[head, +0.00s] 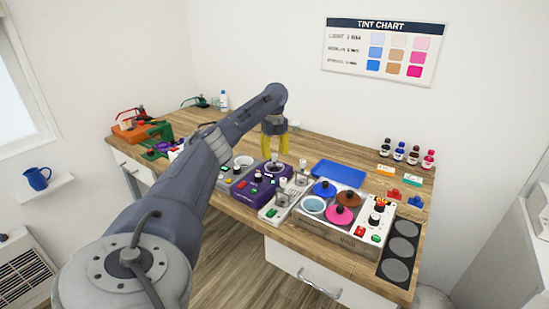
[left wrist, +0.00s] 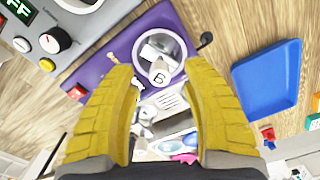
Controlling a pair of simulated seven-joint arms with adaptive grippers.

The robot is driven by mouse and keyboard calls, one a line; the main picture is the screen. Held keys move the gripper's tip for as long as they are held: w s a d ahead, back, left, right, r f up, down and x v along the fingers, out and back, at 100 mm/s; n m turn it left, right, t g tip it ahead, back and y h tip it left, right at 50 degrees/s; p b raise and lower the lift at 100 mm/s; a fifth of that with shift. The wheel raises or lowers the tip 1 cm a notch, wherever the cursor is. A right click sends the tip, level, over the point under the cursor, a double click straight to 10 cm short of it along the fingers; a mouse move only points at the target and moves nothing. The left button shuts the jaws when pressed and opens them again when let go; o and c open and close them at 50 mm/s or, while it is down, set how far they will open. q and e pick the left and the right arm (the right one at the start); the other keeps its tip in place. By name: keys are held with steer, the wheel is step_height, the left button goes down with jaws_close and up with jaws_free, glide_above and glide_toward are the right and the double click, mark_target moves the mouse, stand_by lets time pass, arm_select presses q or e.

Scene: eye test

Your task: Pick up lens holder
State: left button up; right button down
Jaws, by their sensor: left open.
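My left gripper (head: 273,143) has yellow fingers and hangs over the purple machine (head: 258,191). In the left wrist view, my left gripper (left wrist: 160,75) is open, with nothing held between its fingers. Beyond its fingertips, a pale piece with a marked round knob (left wrist: 159,73), seemingly a lens holder, sits in the round white-rimmed well of the purple machine (left wrist: 100,67). Similar knobbed pieces stand on the silver unit (head: 270,212) just right of the purple machine. My right gripper is in neither view.
A blue tray (head: 338,173) lies behind the unit with coloured lids (head: 341,215). A grey machine (head: 225,182) stands left of the purple one. Small bottles (head: 399,153) line the wall at the right. Bare wood shows behind the purple machine.

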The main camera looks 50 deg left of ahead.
mark_target(275, 166)
arm_select(q)
steer(key=shift+f, duration=1.55)
jaws_close()
